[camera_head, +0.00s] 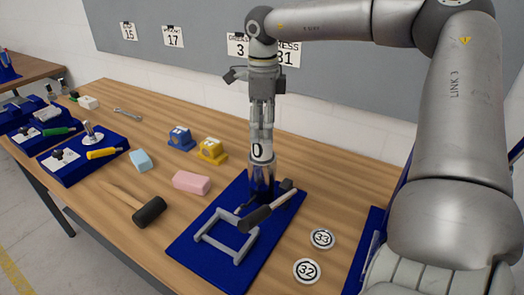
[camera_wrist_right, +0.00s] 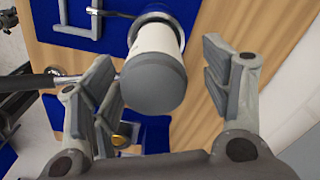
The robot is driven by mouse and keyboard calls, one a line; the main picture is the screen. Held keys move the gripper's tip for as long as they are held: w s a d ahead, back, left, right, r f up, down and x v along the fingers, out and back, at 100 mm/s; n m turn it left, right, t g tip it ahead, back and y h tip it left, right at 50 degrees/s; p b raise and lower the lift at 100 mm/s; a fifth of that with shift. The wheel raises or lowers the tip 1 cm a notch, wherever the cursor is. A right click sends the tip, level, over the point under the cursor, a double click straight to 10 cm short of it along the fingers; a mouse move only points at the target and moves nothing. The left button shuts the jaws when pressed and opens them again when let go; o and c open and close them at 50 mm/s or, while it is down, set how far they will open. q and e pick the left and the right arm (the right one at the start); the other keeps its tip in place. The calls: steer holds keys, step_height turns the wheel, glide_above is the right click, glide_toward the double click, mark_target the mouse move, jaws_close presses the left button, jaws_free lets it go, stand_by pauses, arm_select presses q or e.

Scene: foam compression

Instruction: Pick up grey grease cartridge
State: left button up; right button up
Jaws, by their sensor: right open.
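The grey grease cartridge (camera_head: 261,152) stands upright at the back of a blue mat (camera_head: 199,252), with a pale label band showing a "0". In the wrist view its round grey end (camera_wrist_right: 155,90) and white body lie between my fingers. My right gripper (camera_head: 262,133) points straight down over the cartridge. In the wrist view the right gripper (camera_wrist_right: 160,72) is open, its two fingers on either side of the cartridge with gaps visible. The cartridge's lower part is partly hidden in the head view. My left gripper is not in view.
A dark-headed tool (camera_head: 258,217) and a grey square frame (camera_head: 226,236) lie on the mat close to the cartridge. Discs 33 (camera_head: 322,239) and 32 (camera_head: 307,270) lie to the right. A mallet (camera_head: 149,211) and pink block (camera_head: 191,182) lie left. Bare wood separates them.

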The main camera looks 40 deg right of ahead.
mark_target(262, 143)
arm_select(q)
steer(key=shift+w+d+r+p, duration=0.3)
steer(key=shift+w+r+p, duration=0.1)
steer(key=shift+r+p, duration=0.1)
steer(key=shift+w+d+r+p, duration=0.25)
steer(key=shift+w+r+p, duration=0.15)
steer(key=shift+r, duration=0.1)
arm_select(e)
step_height(262, 143, down, 5)
steer(key=shift+s+a+f, duration=0.15)
steer(key=shift+f, duration=0.05)
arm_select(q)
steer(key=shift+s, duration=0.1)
arm_select(e)
steer(key=shift+c, duration=0.2)
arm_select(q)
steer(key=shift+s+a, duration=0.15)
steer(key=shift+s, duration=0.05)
arm_select(e)
steer(key=c, duration=1)
